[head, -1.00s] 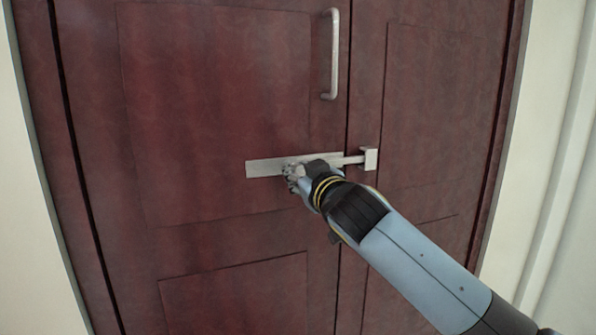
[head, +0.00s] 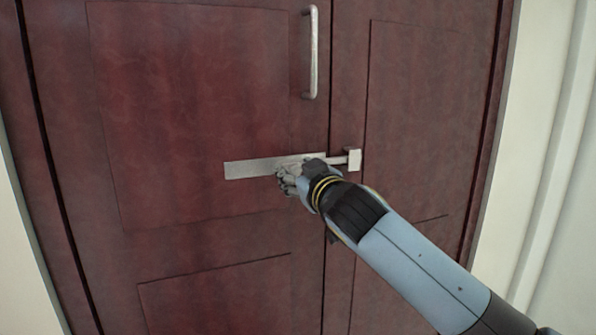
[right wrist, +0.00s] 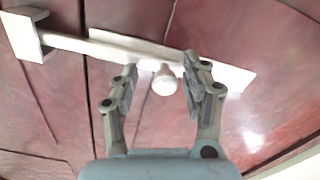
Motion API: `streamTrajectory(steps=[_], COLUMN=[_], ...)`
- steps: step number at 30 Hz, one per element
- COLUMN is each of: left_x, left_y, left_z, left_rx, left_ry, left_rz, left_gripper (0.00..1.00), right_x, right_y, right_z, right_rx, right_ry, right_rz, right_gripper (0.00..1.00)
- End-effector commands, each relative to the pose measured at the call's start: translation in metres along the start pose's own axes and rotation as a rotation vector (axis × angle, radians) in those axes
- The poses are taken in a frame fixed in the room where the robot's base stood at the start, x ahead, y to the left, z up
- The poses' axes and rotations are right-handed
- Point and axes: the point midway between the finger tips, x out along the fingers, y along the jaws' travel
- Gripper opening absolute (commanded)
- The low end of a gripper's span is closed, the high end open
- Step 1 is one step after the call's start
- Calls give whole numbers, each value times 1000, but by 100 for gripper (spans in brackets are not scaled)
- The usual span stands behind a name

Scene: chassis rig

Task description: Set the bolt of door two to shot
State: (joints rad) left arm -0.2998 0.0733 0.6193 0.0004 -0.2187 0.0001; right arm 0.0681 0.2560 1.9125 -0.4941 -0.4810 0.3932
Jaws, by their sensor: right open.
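The bolt's plate (head: 250,168) is a pale metal strip fixed across the dark red door (head: 190,110). Its rod (head: 340,160) crosses the gap between the door leaves and reaches the keeper block (head: 355,160) on the right leaf. In the right wrist view the rod (right wrist: 75,44) runs into the keeper (right wrist: 27,35), and a round knob (right wrist: 164,80) stands out from the bolt. My right gripper (head: 284,180) is in front of the plate. In the right wrist view its open fingers (right wrist: 160,85) stand either side of the knob, apart from it. My left gripper is not in view.
A vertical pull handle (head: 312,52) is on the left leaf above the bolt. The right leaf (head: 425,110) is beside it. Pale walls (head: 540,130) flank the doorway.

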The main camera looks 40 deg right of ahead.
Motion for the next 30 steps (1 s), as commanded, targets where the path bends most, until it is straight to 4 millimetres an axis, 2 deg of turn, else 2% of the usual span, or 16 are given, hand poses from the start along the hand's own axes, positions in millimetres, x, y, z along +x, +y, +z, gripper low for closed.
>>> streamTrajectory(steps=[5,12,16,21,30], left_x=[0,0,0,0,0], left_y=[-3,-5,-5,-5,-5], left_z=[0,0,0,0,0], left_rx=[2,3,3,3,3], left_ry=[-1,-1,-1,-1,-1], left_rz=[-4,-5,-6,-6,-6], left_gripper=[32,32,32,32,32], right_x=[-26,-81,-102,-116,-118], right_y=[0,0,0,1,1], right_z=[1,2,1,1,0], right_rx=[0,-1,-1,0,0], right_ry=[-2,-3,-3,-2,-1], right_rz=[-2,-1,0,1,2], right_gripper=[47,47,47,47,47])
